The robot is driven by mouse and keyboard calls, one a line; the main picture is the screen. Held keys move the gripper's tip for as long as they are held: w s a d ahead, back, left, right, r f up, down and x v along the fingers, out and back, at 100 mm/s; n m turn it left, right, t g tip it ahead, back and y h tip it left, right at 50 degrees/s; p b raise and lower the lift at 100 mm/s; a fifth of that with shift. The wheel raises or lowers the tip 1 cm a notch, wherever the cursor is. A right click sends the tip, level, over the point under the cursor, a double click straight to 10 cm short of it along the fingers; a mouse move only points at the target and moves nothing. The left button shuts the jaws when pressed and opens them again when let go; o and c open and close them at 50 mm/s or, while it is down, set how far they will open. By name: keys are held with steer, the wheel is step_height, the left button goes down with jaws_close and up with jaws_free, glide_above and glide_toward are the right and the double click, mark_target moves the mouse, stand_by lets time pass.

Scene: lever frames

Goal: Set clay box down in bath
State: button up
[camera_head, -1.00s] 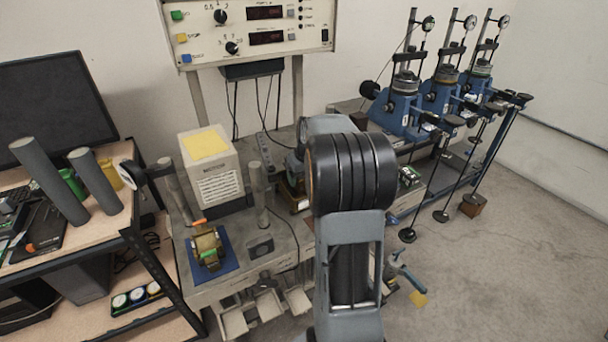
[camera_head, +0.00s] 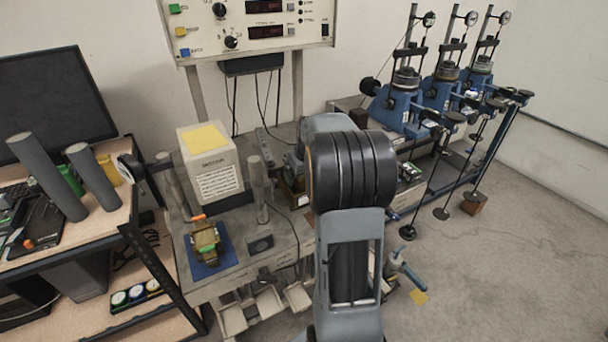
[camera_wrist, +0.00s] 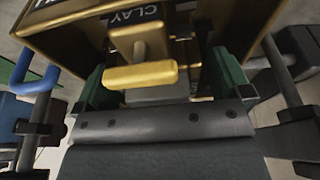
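In the wrist view the clay box (camera_wrist: 187,50), brass-coloured with a black CLAY label and a gold T-shaped knob, sits between the dark green fingers of my gripper (camera_wrist: 160,88). The fingers appear shut on its sides, though the contact is partly hidden. Large gold walls, apparently the bath (camera_wrist: 62,45), stand around and beyond it, with part of a lettered label at the top left. I cannot tell whether the clay box touches the bath floor. In the head view my arm hides my gripper and the clay box.
A brass-and-green device (camera_head: 205,240) stands on a blue mat (camera_head: 228,256) on the bench. A grey post (camera_head: 259,190) and a beige unit (camera_head: 212,165) stand nearby. Blue lever frames (camera_head: 405,110) with hanging weights are at the right. A blue handle (camera_wrist: 35,72) shows at the wrist view's left.

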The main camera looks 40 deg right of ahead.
steer(key=shift+s+f, duration=0.1)
steer(key=shift+f, duration=0.05)
steer(key=v, duration=1.4)
stand_by(0.4)
steer(key=f+m, duration=0.1)
steer(key=f, duration=0.2)
steer(key=shift+s+a+f+m, duration=0.15)
steer(key=shift+s+m, duration=0.25)
steer(key=shift+s+a+f+n+t, duration=0.15)
steer(key=shift+s+a+f+n, duration=0.7)
steer(key=shift+s+a, duration=2.15)
steer(key=shift+s+a+f+n+t, duration=0.3)
steer(key=shift+s+a+f, duration=1.1)
steer(key=shift+a, duration=3.1)
steer(key=shift+s+a+f+n+t, duration=0.1)
steer(key=shift+s+a+f+n, duration=0.75)
steer(key=shift+s+a, duration=2.2)
steer(key=shift+w+a+f+m, duration=0.15)
steer(key=shift+w+a+m, duration=0.15)
steer(key=shift+w+a, duration=0.45)
